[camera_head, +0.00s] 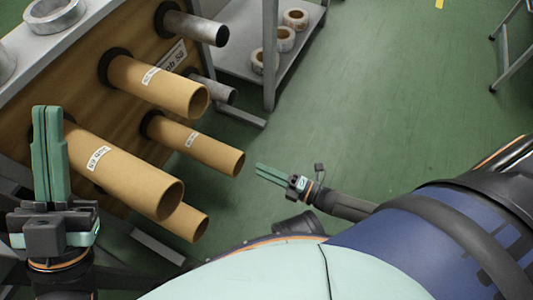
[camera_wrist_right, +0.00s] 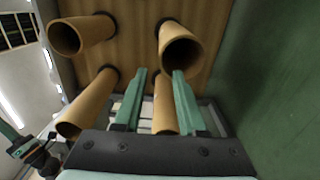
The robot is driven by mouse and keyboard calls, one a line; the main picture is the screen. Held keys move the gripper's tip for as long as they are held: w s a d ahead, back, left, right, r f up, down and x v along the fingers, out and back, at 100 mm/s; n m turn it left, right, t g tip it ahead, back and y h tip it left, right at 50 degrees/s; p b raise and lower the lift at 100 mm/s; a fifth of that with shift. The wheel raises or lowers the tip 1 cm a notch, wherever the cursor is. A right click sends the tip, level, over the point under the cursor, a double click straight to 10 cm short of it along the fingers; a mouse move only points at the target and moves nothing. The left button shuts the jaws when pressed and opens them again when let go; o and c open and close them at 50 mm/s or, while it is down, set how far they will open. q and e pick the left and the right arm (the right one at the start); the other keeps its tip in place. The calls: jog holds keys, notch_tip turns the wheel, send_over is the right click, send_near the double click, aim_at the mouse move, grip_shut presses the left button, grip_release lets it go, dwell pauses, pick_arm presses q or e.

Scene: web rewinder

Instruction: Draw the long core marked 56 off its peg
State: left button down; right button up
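Several long tan cores stick out from a brown wooden panel. An upper core (camera_head: 160,85), a middle core (camera_head: 197,146), a large near core (camera_head: 120,170) and a lower core (camera_head: 188,222) show in the head view. My right gripper (camera_head: 272,174) is in free air right of the middle core's end. In the right wrist view its fingers (camera_wrist_right: 157,98) are apart and empty, with a core (camera_wrist_right: 165,117) behind the gap. My left gripper (camera_head: 48,110) looks shut and empty, left of the near core.
Bare metal pegs (camera_head: 195,27) and a lettered plate (camera_head: 171,58) are at the panel's upper right. A grey shelf (camera_head: 285,70) with several small rolls stands beyond.

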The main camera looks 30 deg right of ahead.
aim_at(233, 157)
jog(key=shift+b+x, duration=0.45)
jog(key=shift+x, duration=4.9)
grip_shut()
jog(key=shift+r, duration=0.1)
jog(key=shift+r, duration=0.2)
